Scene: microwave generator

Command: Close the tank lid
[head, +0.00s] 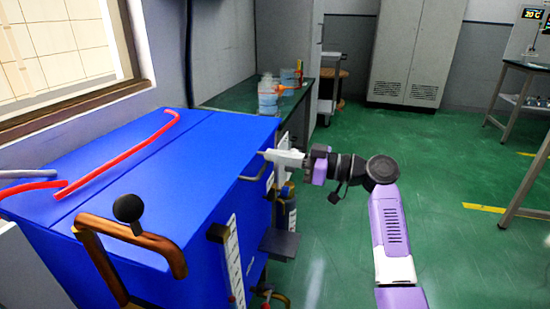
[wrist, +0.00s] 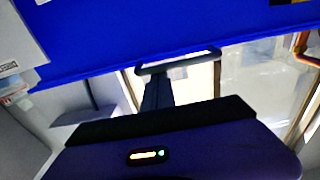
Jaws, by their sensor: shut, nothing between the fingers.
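The blue tank (head: 190,250) stands at left in the head view. Its blue lid (head: 185,155) lies flat across the top, with a seam running along it. A thin bent handle (head: 254,172) is on the lid's right edge and also shows in the wrist view (wrist: 190,61). My gripper (head: 268,154) is shut and empty beside this edge, near the handle. In the wrist view its dark fingers (wrist: 157,84) reach up to the handle below the blue surface (wrist: 130,30). I cannot tell whether they touch it.
Red tubes (head: 125,150) lie on the tank top. A brown pipe with a black knob (head: 128,208) rises at the tank's near side. A dark bench with bottles (head: 268,98) is behind. Green floor (head: 335,230) to the right is open, with a table (head: 520,110) at far right.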

